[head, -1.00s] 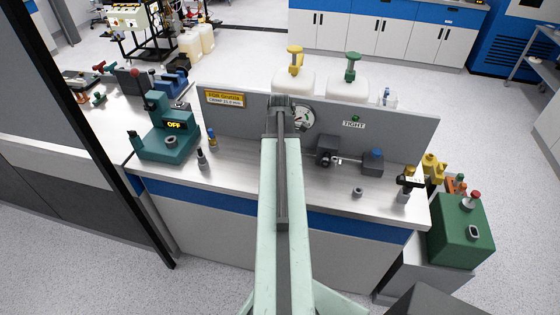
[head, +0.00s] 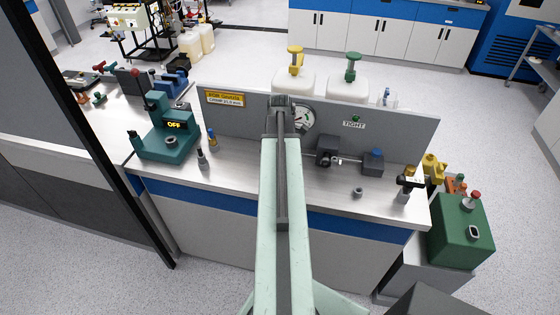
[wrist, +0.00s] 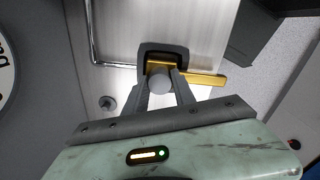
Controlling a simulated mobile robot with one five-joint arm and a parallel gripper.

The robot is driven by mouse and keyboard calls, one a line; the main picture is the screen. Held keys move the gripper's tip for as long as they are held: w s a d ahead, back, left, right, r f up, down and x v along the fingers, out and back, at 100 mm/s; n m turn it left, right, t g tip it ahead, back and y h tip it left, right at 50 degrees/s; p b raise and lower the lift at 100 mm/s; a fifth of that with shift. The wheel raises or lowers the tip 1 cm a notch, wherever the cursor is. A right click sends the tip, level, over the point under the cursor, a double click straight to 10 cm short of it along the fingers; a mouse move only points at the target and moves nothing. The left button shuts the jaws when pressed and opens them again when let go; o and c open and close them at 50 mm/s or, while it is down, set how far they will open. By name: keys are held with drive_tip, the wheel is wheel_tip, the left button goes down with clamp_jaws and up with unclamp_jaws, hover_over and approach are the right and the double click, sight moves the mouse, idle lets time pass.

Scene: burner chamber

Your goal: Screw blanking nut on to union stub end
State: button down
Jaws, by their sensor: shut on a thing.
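In the wrist view my gripper (wrist: 163,90) has its two fingers closed in on a small grey round piece (wrist: 158,80), which I take for the blanking nut. A dark U-shaped bracket and a gold bar (wrist: 206,79) lie just past the fingertips. The fingers cover part of them, so I cannot tell thread contact or which part is the union stub end. In the head view my arm hides the fingertips.
A small loose grey ring (head: 357,192) lies on the steel bench (head: 315,183). A grey back panel (head: 400,135) carries a round gauge (head: 306,118) and a TIGHT label (head: 354,125). A teal device reading OFF (head: 165,143) stands left. The bench's front strip is mostly clear.

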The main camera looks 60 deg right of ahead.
drive_tip(key=shift+m, duration=0.6)
drive_tip(key=c, duration=1)
unclamp_jaws()
drive_tip(key=shift+o, duration=0.2)
wheel_tip(320, 180, up, 8)
drive_tip(key=p, duration=0.8)
drive_tip(key=shift+f, duration=0.1)
